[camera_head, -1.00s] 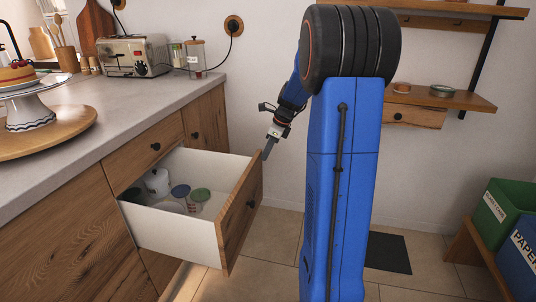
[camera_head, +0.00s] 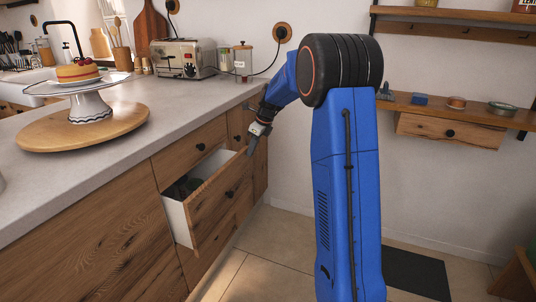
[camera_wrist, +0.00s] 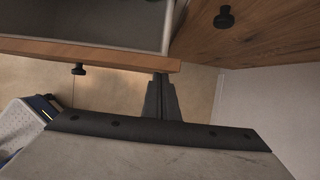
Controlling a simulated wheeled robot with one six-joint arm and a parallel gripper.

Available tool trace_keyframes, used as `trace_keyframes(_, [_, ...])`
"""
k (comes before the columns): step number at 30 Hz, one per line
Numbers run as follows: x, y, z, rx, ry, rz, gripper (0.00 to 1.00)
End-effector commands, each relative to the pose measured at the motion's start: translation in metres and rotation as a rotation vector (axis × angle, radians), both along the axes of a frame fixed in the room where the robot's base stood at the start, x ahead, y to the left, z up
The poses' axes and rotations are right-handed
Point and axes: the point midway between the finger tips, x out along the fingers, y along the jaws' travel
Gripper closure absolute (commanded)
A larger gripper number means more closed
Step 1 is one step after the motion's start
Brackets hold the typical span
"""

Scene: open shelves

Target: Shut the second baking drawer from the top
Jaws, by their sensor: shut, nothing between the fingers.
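The second drawer from the top (camera_head: 212,210) has a wooden front and white sides and stands partly open. Its dark round knob (camera_head: 229,194) faces outward, and dark containers show inside. The top drawer (camera_head: 190,150) above it is shut. My gripper (camera_head: 251,149) is shut and empty, at the far upper end of the open drawer's front. In the wrist view my closed fingers (camera_wrist: 163,98) are at the right end of the drawer front (camera_wrist: 105,54), on its outer side. They look touching or very close; I cannot tell which.
The grey countertop (camera_head: 120,110) holds a cake stand (camera_head: 90,106) on a round board and a toaster (camera_head: 183,58). A neighbouring wooden front (camera_wrist: 255,30) is near my fingers. A wall shelf (camera_head: 455,108) is at right. The tiled floor (camera_head: 262,240) before the drawer is clear.

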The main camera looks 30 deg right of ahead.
Motion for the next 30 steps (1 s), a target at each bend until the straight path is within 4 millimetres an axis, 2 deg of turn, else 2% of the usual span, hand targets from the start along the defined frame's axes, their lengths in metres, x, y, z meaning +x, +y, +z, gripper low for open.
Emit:
trace_keyframes(6, [0.033, 0.026, -0.001, -0.001, 0.001, 0.003, 1.00])
trace_keyframes(12, [0.048, 0.038, 0.000, 0.000, 0.000, 0.001, 1.00])
trace_keyframes(30, [0.053, 0.041, 0.000, 0.000, 0.000, 0.001, 1.00])
